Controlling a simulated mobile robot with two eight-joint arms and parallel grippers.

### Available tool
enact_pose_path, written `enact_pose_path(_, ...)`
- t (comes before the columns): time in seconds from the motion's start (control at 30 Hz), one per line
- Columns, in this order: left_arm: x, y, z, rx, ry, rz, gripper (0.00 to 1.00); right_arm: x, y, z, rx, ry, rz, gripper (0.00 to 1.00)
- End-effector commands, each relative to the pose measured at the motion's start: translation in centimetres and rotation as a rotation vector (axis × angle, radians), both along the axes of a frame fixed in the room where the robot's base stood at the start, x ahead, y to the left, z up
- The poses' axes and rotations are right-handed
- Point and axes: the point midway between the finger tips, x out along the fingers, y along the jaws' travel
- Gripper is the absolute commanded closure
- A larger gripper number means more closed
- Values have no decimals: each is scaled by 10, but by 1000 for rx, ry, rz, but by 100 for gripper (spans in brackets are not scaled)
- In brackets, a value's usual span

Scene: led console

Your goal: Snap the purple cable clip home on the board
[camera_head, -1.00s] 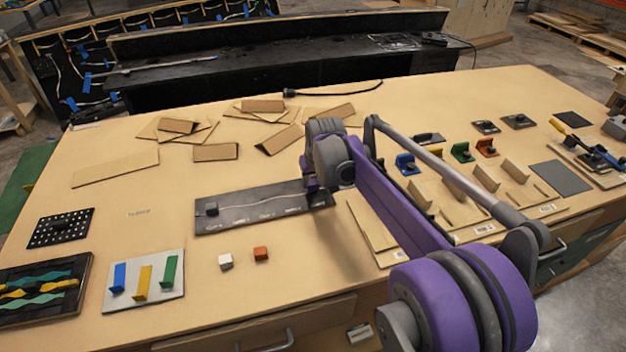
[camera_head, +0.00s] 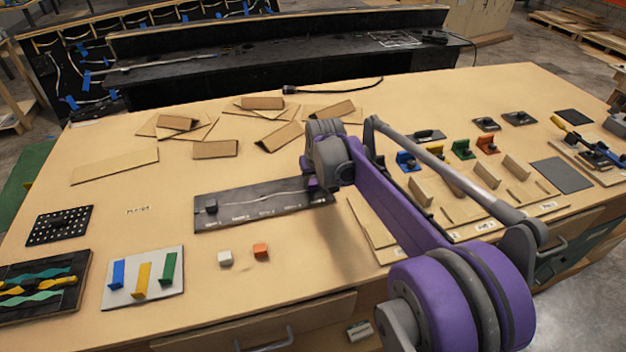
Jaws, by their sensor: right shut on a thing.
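The dark board (camera_head: 250,205) lies flat near the middle of the table, with a small black block (camera_head: 211,206) at its left end and pale markings along it. My right gripper (camera_head: 318,190) is at the board's right end, mostly hidden behind its own wrist. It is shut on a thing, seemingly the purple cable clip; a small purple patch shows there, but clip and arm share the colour. I cannot tell whether the clip is seated on the board. My left gripper is not in view.
A white plate (camera_head: 150,290) with coloured pieces is at the front left. Cardboard pieces (camera_head: 215,150) lie behind. Coloured clips (camera_head: 463,150) and wooden blocks stand to the right.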

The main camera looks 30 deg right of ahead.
Motion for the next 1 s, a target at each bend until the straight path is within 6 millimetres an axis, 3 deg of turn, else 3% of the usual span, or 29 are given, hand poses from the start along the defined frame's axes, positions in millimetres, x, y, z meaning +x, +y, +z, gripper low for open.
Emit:
enact_pose_path(0.37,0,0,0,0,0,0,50,0,0,0,0,0,0,100)
enact_pose_path(0.4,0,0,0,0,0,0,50,0,0,0,0,0,0,59)
enact_pose_path(0.57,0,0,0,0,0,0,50,0,0,0,0,0,0,30)
enact_pose_path(0.87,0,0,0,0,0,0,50,0,0,1,0,0,0,29)
enact_pose_path(1.0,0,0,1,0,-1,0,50,-4,1,12,0,0,0,29)
